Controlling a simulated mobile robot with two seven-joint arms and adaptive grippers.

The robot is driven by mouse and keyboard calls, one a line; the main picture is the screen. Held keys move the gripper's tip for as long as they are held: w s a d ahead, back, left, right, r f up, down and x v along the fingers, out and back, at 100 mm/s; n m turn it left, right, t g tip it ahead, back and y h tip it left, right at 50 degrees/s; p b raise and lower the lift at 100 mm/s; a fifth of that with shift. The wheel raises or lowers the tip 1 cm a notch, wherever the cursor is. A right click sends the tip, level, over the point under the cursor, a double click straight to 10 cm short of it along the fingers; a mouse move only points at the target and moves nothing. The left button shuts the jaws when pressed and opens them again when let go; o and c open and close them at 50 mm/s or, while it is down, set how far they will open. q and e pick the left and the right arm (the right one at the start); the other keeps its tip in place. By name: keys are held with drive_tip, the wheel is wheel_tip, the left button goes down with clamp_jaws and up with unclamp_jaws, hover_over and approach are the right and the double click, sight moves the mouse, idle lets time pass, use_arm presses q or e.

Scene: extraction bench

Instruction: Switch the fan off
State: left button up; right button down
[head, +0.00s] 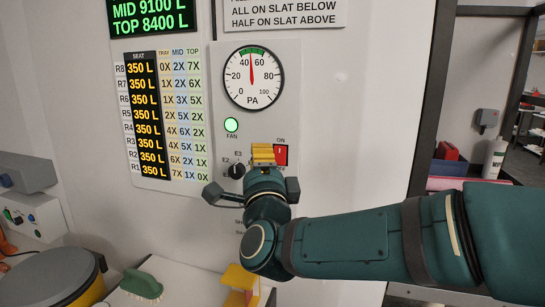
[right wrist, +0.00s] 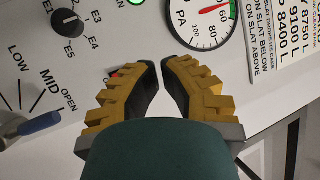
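The red fan switch (head: 281,154) sits on the white panel under an ON label; its lower part is partly hidden by my right gripper. The green lamp (head: 231,125) above the FAN label is lit. My right gripper (head: 263,153) is in front of the panel, just left of the switch in the head view, its yellow fingertips together with nothing seen between them. In the right wrist view, a bit of the red switch (right wrist: 115,74) shows behind the left finger of the right gripper (right wrist: 161,65). I cannot tell whether it touches.
A round PA gauge (head: 252,77) reads near 50 above the switch. A black selector knob (head: 237,171) is left of my right gripper. A blue-grey lever handle (right wrist: 40,123) shows in the right wrist view. A green brush (head: 142,283) lies on the bench below.

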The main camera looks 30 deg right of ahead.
sight(276, 142)
drive_tip(key=shift+w+d+f, duration=0.25)
drive_tip(key=shift+w+d, duration=0.7)
drive_tip(key=shift+d, duration=0.15)
drive_tip(key=shift+w+d+f, duration=0.25)
drive_tip(key=shift+w+d, duration=0.7)
drive_tip(key=shift+d, duration=0.2)
drive_tip(key=shift+w+d+f, duration=0.25)
drive_tip(key=shift+w+d, duration=0.7)
drive_tip(key=shift+d, duration=0.15)
drive_tip(key=shift+b, duration=0.35)
drive_tip(key=shift+w+d+f+b, duration=0.1)
drive_tip(key=shift+w+d+b, duration=0.1)
drive_tip(key=shift+b, duration=0.3)
drive_tip(key=shift+w+d+b, duration=0.2)
drive_tip(key=shift+d+b, duration=0.3)
drive_tip(key=shift+b, duration=0.1)
